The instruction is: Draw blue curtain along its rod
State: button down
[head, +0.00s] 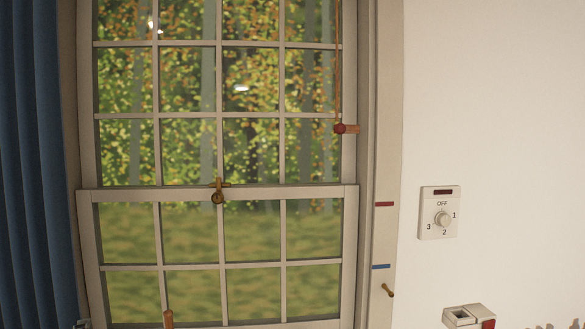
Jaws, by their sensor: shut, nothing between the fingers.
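The blue curtain (30,165) hangs in vertical folds down the left edge of the head view. It is bunched at the left side of the window and leaves the glass uncovered. Its top and bottom run out of the picture, and so does its left side. The rod is not in view. My gripper is not in view.
A sash window (218,190) with a brass latch (218,193) fills the middle. A dial switch (440,214) is on the right wall, above a pale box (468,315).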

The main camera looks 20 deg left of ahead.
jog(key=v, duration=0.6)
jog(key=shift+w+d, duration=0.15)
